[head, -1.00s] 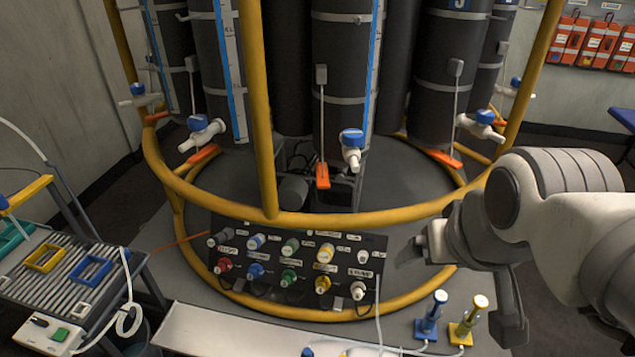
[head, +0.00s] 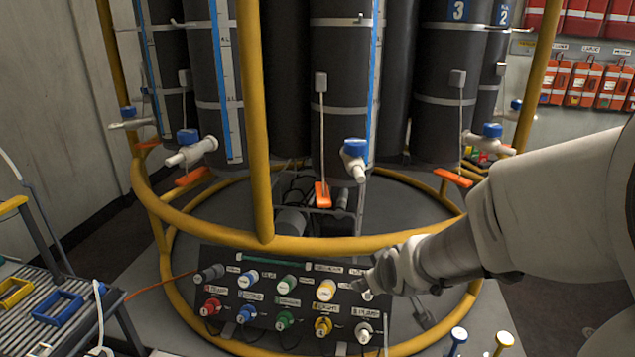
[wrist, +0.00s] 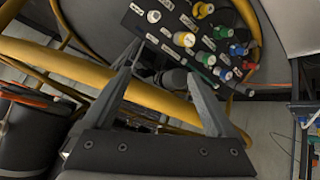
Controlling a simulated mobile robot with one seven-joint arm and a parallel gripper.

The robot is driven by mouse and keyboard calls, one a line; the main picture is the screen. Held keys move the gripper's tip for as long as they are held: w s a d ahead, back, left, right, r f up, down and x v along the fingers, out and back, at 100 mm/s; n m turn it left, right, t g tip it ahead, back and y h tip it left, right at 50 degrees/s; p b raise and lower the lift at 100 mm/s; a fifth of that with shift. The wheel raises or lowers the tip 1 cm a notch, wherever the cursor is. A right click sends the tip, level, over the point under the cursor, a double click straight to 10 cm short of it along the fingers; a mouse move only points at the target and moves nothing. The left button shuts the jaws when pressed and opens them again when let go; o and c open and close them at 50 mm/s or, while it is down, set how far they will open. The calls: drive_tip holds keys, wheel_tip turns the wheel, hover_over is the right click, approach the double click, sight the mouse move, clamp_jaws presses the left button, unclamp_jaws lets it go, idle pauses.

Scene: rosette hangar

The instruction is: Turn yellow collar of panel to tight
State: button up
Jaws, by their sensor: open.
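The dark panel (head: 225,322) stands tilted inside the yellow ring frame, with two rows of coloured connectors. Two are yellow: an upper one (head: 326,289) and a lower one (head: 323,326). In the wrist view, one yellow connector (wrist: 185,39) and another (wrist: 205,10) show beyond the fingers. My gripper (head: 364,284) is at the panel's upper right, just right of the upper yellow connector, and covers part of the panel there. In the wrist view my gripper (wrist: 163,66) is open, with nothing between its fingers. I cannot read how tight either collar is.
The yellow ring rail (head: 330,245) runs just above the panel and crosses close to the fingers in the wrist view. Other connectors, such as green (head: 285,319) and white (head: 364,332), sit close by. White valves with blue handles (head: 354,150) hang above.

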drive_tip(key=w+a+f+n+t, duration=0.1)
drive_tip(key=w+a+f+n, duration=0.1)
drive_tip(key=w+f, duration=0.5)
drive_tip(key=n+t+y, duration=0.2)
drive_tip(key=n+t, duration=0.3)
approach(325, 332)
drive_tip(key=b+x, duration=0.1)
drive_tip(key=x, duration=0.3)
drive_tip(key=f+b+x, duration=0.1)
drive_tip(key=b+x, duration=0.1)
drive_tip(key=x, duration=0.2)
drive_tip(key=f+b+x, duration=0.1)
drive_tip(key=b+x, duration=0.1)
drive_tip(key=x, duration=0.2)
drive_tip(key=shift+w+d, duration=0.1)
drive_tip(key=shift+d, duration=0.15)
drive_tip(key=shift+f, duration=0.1)
drive_tip(key=c, duration=1.4)
drive_tip(key=shift+o, duration=0.2)
